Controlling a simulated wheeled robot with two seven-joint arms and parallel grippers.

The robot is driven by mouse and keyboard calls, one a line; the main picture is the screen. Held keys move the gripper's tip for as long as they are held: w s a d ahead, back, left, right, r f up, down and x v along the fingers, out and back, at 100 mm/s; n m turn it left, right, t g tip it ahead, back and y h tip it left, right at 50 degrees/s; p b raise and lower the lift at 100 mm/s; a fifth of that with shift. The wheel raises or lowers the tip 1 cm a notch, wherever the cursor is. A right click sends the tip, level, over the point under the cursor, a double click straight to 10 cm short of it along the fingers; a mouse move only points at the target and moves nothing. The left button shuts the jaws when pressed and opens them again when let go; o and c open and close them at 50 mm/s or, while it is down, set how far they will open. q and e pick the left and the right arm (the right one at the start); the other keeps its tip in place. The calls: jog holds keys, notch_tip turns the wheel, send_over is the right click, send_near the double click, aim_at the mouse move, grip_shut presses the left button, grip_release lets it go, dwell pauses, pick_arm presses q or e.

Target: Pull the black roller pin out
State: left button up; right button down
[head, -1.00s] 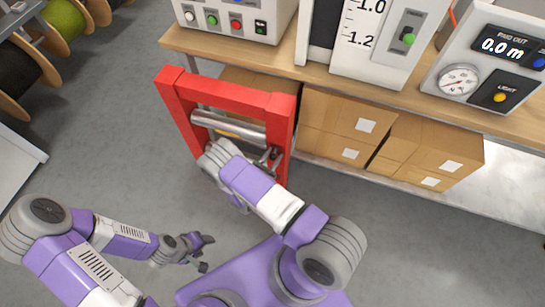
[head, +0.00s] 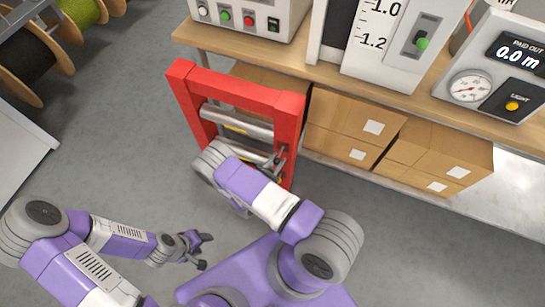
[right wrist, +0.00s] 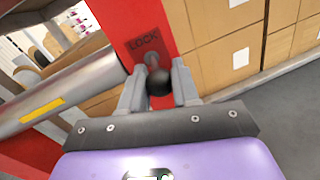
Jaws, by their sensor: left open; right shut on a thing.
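The black roller pin (right wrist: 159,82) has a round dark knob and sits at the red post under the word LOCK in the right wrist view. My right gripper (right wrist: 159,90) is shut on this knob, one grey finger on each side. In the head view my right forearm and wrist cover most of that gripper. The red roller frame (head: 236,88) stands on the floor by the bench. A silver roller (head: 238,121) spans it, and a second bar shows below. My left gripper (head: 205,251) is open and empty over the floor, apart from the frame.
A wooden bench (head: 330,72) runs behind the frame, carrying a button box (head: 247,14) and a gauge panel (head: 493,70). Cardboard boxes (head: 350,112) stand under it, right of the frame. Cable reels (head: 28,60) are at far left. Grey floor left of the frame is clear.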

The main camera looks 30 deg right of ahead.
jog(key=shift+s+a+f, duration=0.1)
jog(key=shift+a, duration=0.1)
jog(key=c, duration=1.1)
grip_release()
jog(key=p+v, duration=0.1)
jog(key=v, duration=0.6)
jog(key=shift+s+a, duration=0.15)
jog(key=shift+a, duration=0.15)
